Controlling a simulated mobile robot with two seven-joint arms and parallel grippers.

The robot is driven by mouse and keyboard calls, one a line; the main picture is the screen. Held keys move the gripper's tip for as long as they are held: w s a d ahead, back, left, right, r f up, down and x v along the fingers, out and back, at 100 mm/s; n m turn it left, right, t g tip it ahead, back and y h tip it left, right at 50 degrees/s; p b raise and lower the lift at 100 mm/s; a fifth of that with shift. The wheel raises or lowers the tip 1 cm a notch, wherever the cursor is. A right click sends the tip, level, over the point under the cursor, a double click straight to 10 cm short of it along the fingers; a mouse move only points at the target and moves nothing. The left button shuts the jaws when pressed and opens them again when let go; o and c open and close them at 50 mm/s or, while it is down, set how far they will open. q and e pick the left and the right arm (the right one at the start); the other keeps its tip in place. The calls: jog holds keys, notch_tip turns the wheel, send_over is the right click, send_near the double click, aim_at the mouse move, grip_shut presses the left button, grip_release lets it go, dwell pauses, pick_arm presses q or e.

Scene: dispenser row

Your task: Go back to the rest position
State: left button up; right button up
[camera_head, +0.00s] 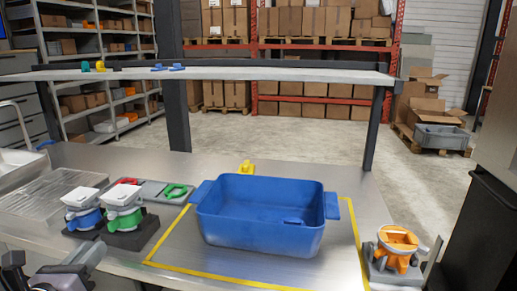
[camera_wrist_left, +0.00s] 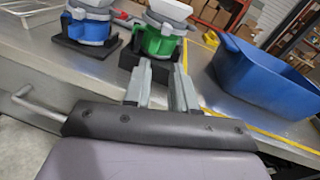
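My left gripper (camera_head: 88,254) is at the lower left, in front of the table's near edge. In the left wrist view its two fingers (camera_wrist_left: 160,82) stand apart with nothing between them. They point toward the green dispenser (camera_wrist_left: 160,40), with a visible gap. The blue dispenser (camera_head: 83,212) and the green dispenser (camera_head: 123,216) stand side by side on dark bases, both with white tops. A blue bin (camera_head: 262,232) stands inside a yellow outline on the table, with a small blue item (camera_head: 293,220) in it. My right gripper is not in view.
An orange dispenser (camera_head: 398,243) stands on a grey base at the right. A yellow item (camera_head: 245,167) is behind the bin. Red and green pieces (camera_head: 174,191) lie in a grey tray. A raised shelf (camera_head: 220,73) spans the table's back. A metal handle (camera_wrist_left: 35,108) shows below the table edge.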

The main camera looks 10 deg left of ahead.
pick_arm(q)
jog(key=s+d+f+n+g+h, duration=0.1)
jog(key=s+d+f+n+g, duration=0.2)
jog(key=f+n, duration=0.5)
jog(key=s+d+f+n+g, duration=0.2)
jog(key=s+d+f+n, duration=0.15)
jog(key=f+n, duration=0.5)
jog(key=s+d+f+n+g+h, duration=0.2)
jog(key=s+d+f+n, duration=0.7)
jog(key=d+n, duration=0.3)
jog(key=shift+s+f+n, duration=0.35)
jog(key=shift+f+n, duration=0.3)
jog(key=shift+n, duration=0.6)
jog(key=shift+d, duration=0.1)
